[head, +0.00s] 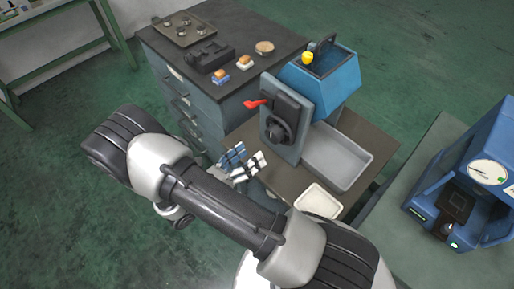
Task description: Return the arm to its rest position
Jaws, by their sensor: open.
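My arm stretches across the lower middle of the head view, its links folded in front of the benches. My gripper (241,161) shows just beyond the forearm, with blue, white and dark finger parts. Its fingers stand apart and I see nothing between them. It is left of the blue heading machine (317,84) and looks clear of it in the picture. The machine has a grey front plate, a black round head (279,130) and a red lever (256,103). Part of the gripper's base is hidden by my arm.
A grey tray (352,178) and a small white tray (318,202) lie right of my gripper on the brown bench (376,148). A dark drawer cabinet (225,27) stands behind. A blue gauge machine (487,172) stands at right. Green floor is open at left.

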